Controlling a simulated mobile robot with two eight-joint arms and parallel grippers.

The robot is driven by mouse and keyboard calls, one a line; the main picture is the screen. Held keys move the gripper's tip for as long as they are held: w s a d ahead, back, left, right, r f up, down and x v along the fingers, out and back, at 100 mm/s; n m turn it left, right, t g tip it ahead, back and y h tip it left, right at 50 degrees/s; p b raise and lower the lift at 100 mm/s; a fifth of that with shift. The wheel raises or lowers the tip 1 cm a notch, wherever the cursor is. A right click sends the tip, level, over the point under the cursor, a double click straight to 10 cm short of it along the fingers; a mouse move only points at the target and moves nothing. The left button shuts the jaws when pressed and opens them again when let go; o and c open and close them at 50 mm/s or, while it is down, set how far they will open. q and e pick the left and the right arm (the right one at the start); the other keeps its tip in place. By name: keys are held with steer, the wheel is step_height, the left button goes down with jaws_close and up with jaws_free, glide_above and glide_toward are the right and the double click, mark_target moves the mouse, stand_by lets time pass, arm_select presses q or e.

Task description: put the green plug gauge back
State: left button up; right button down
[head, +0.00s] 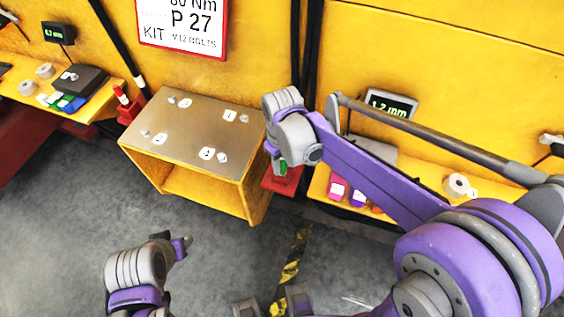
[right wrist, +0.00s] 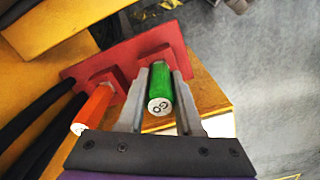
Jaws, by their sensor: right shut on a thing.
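The green plug gauge (right wrist: 160,85) is between the two fingers of my right gripper (right wrist: 161,80), which is shut on it. Its pale marked end faces the wrist camera. In the head view the green gauge (head: 282,167) shows as a small patch below my right gripper (head: 277,160). A red holder (right wrist: 153,45) lies right behind the gauge, and an orange plug gauge (right wrist: 94,107) stands in it to the left. I cannot tell whether the green gauge touches the holder; its far end is hidden. My left gripper (head: 181,246) is low at left, its fingers unclear.
A yellow stand with a grey-brown top (head: 190,125) carries several small parts and numbered labels. A second red holder (head: 128,110) is to its left. The grey floor (head: 60,220) is open.

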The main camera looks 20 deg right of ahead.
steer(key=shift+f, duration=0.1)
steer(key=c, duration=0.5)
jaws_free()
step_height(320, 180, up, 11)
steer(key=shift+f+p, duration=0.1)
steer(key=shift+p, duration=0.35)
arm_select(q)
step_height(320, 180, up, 7)
steer(key=w+p, duration=0.2)
steer(key=p, duration=0.2)
steer(key=shift+w+f+t, duration=0.2)
steer(key=shift+t, duration=0.1)
arm_select(e)
step_height(320, 180, up, 7)
arm_select(q)
steer(key=shift+s, duration=0.1)
